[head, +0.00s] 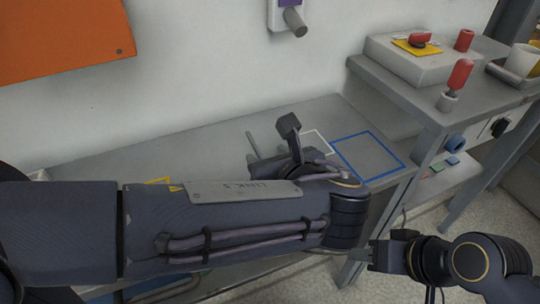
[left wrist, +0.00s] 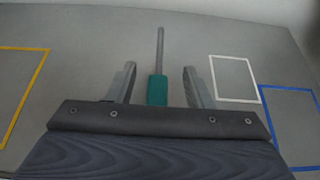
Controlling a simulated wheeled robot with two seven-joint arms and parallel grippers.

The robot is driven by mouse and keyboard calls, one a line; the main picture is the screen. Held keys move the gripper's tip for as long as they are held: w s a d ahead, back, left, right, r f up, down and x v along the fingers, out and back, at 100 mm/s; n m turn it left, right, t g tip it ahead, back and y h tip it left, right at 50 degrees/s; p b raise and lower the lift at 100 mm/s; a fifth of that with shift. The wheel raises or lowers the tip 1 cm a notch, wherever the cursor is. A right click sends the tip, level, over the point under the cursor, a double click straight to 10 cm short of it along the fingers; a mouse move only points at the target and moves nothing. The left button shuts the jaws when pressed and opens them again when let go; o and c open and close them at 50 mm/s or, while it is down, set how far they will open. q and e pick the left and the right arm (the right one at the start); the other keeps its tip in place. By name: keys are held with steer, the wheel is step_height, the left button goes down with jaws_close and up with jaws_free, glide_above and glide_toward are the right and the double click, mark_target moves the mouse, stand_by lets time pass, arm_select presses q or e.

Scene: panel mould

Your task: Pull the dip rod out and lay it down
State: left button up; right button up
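A thin grey rod with a teal grip, which looks like the dip rod (left wrist: 158,88), lies along the bench in the left wrist view, pointing away from me. Its grey shaft also shows in the head view (head: 252,144). My left gripper (left wrist: 160,68) is open, with one finger on each side of the teal grip and a gap on both sides. In the head view my left gripper (head: 265,162) is low over the bench, and my forearm hides the grip. My right gripper (head: 373,255) is in front of the bench, away from the rod; its finger opening is unclear.
The grey bench (head: 215,138) carries a white outline (head: 318,137), a blue outline (head: 368,155) and a yellow outline (left wrist: 22,97). The marked areas look empty. A higher grey table (head: 420,100) at right holds a red-handled item (head: 459,76) and a white cup (head: 522,60).

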arm_select(q)
steer(key=p+v, duration=0.2)
steer(key=v, duration=0.5)
steer(key=shift+w+p, duration=0.1)
steer(key=shift+p, duration=0.2)
steer(key=shift+s+d+r, duration=0.1)
steer(key=shift+s+r, duration=0.1)
steer(key=shift+s, duration=0.35)
